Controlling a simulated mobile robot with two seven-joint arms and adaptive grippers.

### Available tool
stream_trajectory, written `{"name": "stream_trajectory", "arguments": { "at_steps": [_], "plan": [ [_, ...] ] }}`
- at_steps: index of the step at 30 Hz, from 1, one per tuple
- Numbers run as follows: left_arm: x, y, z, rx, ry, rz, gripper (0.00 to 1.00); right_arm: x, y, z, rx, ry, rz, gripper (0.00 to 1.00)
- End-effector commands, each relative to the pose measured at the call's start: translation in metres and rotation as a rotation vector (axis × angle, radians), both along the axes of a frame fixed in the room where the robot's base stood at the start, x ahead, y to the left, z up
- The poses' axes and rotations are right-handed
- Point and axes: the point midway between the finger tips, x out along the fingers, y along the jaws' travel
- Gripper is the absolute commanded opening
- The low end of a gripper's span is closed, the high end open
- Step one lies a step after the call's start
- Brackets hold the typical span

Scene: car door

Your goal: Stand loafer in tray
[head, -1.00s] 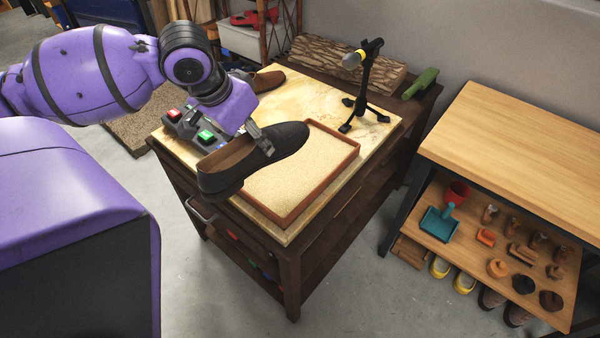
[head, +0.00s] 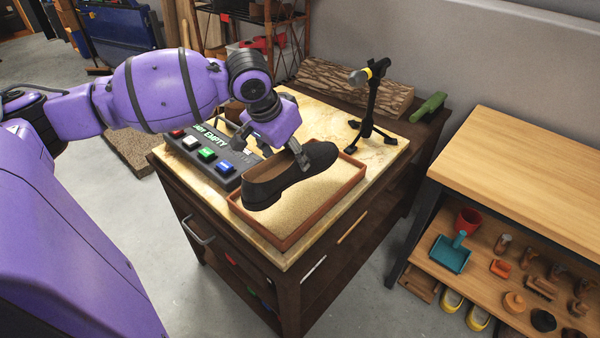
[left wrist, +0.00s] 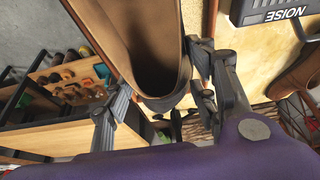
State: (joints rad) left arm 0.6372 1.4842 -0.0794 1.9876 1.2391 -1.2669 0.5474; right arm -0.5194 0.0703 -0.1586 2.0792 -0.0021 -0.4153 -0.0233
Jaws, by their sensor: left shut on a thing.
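A dark loafer (head: 287,175) with a brown lining is held by my left gripper (head: 299,158) over the tray (head: 290,241). The tray has a low reddish-brown rim and a sand-coloured bed. The loafer is roughly level, sole down, toe pointing to the right and back. I cannot tell whether its sole touches the bed. In the left wrist view the loafer's opening (left wrist: 165,60) lies between the two fingers of my left gripper (left wrist: 160,110). My right gripper is not in view.
A button box (head: 210,155) with a lit "EMPTY" sign stands left of the tray. A black stand (head: 369,110) with a yellow-banded head stands behind it. A bark-covered log (head: 350,75) lies at the back. A wooden bench (head: 520,150) is at the right.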

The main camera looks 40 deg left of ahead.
Motion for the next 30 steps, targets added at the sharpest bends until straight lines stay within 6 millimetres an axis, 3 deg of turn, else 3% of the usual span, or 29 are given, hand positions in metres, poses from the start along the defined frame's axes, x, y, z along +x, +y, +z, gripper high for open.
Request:
{"name": "stream_trajectory", "arguments": {
  "at_steps": [6,12,18,29,30],
  "plan": [
    [0.024,-0.002,-0.025,-0.001,-0.006,0.001,0.14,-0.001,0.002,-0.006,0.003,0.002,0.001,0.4],
    [0.033,-0.003,-0.036,-0.001,-0.006,0.001,0.14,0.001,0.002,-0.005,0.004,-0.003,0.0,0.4],
    [0.031,-0.002,-0.064,0.001,-0.004,0.0,0.14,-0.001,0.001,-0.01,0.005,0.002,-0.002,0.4],
    [0.031,-0.002,-0.067,0.001,-0.005,0.0,0.14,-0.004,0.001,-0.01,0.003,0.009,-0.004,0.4],
    [0.031,-0.002,-0.068,0.002,-0.003,0.001,0.55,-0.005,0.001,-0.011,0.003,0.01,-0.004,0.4]
  ]
}}
